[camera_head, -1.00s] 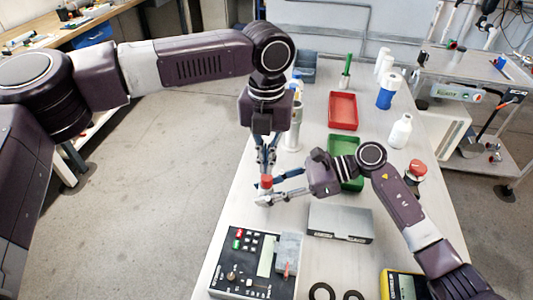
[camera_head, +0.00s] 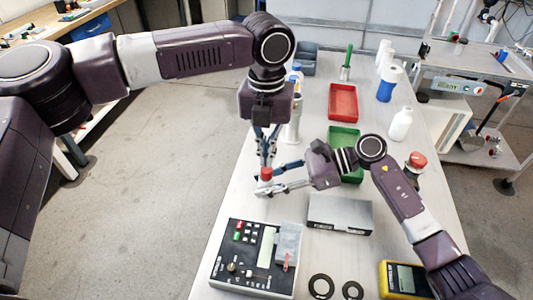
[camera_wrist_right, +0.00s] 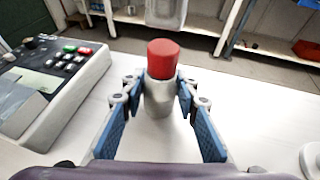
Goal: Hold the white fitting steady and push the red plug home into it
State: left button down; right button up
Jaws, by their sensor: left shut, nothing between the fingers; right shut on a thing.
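The red plug (camera_head: 266,173) stands upright on top of the white fitting (camera_head: 265,187) near the table's left edge. In the right wrist view the red plug (camera_wrist_right: 163,58) shows above the white fitting (camera_wrist_right: 160,97), with its lower end hidden inside the fitting's top. My right gripper (camera_head: 272,188) comes from the right and is shut on the fitting, with its fingers on both sides (camera_wrist_right: 160,95). My left gripper (camera_head: 266,164) points down right above the plug, shut and empty. I cannot tell whether its tips touch the plug.
A control box (camera_head: 256,258) stands in front and a grey metal box (camera_head: 339,214) at the right. A green tray (camera_head: 345,138), a red tray (camera_head: 343,103) and a white bottle (camera_head: 400,124) stand farther back. Two black rings (camera_head: 321,287) and a yellow meter (camera_head: 404,281) lie in front.

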aim_at(266, 169)
pick_arm(q)
jog(key=shift+f, duration=0.95)
dwell(0.7)
jog(key=shift+r, duration=0.1)
jog(key=shift+r, duration=3.45)
pick_arm(e)
jog(key=o, duration=1.2)
jog(key=shift+o, duration=0.2)
